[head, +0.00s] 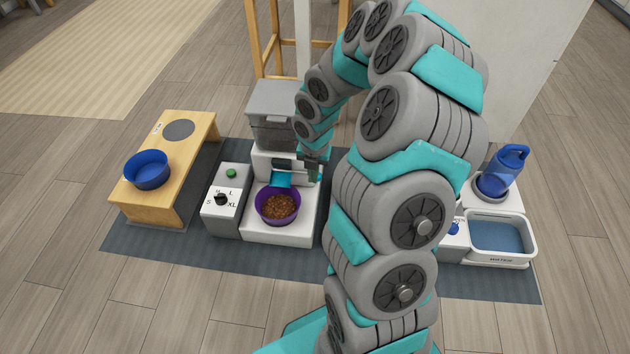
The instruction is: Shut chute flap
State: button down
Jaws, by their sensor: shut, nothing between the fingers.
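The feeder (273,109) is a white unit with a grey hopper on top. Its teal chute flap (281,180) juts out from the white front, just above the purple bowl (262,213). The bowl holds brown kibble (280,207) and stands on the feeder's white base. My gripper (314,179) is shut and empty, pointing down just right of the flap at the feeder's front. I cannot tell whether it touches the feeder. My arm hides the area to the right of the feeder.
A white control box (229,200) with a green button and dial stands left of the bowl. A wooden stand (190,163) holds a blue bowl (148,169) at left. A water station with a blue bottle (505,170) and tray (500,237) is at right. The grey mat (190,258) is clear in front.

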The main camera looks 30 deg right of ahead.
jog(key=shift+f, duration=0.15)
notch_tip(320, 180, down, 10)
jog(key=b, duration=0.1)
jog(key=shift+w+d+r, duration=0.35)
jog(key=shift+w+d, duration=0.1)
jog(key=shift+w, duration=0.15)
jog(key=shift+w+d+r, duration=0.3)
jog(key=shift+w+d, duration=0.1)
jog(key=shift+w, duration=0.25)
jog(key=shift+w+d+r, duration=0.35)
jog(key=shift+w+d, duration=0.1)
jog(key=shift+w, duration=0.15)
